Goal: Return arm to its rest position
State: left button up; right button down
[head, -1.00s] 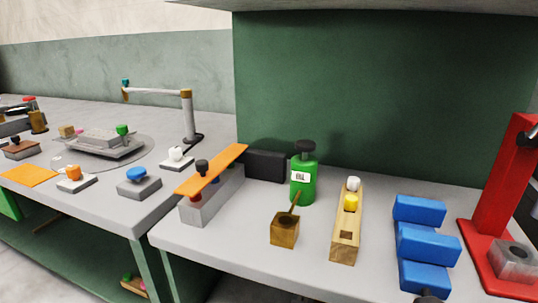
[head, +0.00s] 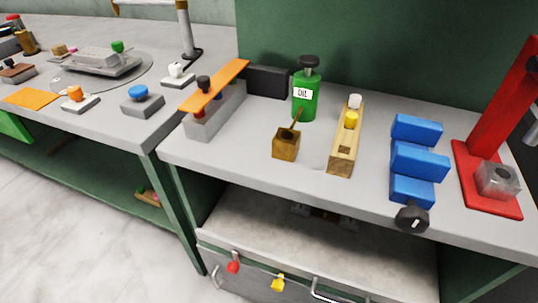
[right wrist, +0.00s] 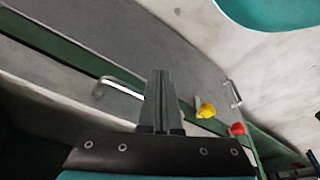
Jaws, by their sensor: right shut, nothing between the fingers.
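My right gripper (right wrist: 160,75) shows in the right wrist view. Its two dark grey fingers are together with nothing between them. It points over a grey drawer front with a metal handle (right wrist: 120,88), a yellow knob-like piece (right wrist: 206,110) and a red one (right wrist: 237,129). I cannot tell the gap between fingertips and drawer. Neither gripper shows in the head view, so my left gripper is out of sight. The drawer front (head: 255,276) also shows below the bench in the head view.
The bench holds a green oil bottle (head: 306,97), a brass box (head: 286,146), a wooden block (head: 341,155), blue blocks (head: 418,160) and a red press (head: 490,180). A black knob (head: 412,218) sits at its front edge. Bare floor (head: 75,225) is at left.

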pick_arm(q)
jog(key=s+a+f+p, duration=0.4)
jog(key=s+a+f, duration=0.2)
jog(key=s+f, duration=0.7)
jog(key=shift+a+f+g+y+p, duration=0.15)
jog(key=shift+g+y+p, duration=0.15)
jog(key=shift+p, duration=0.1)
pick_arm(e)
jog(key=s+d+f, duration=0.6)
jog(key=s+f, duration=0.7)
jog(key=shift+d+f+g+h, duration=0.15)
jog(key=shift+g+h, duration=0.15)
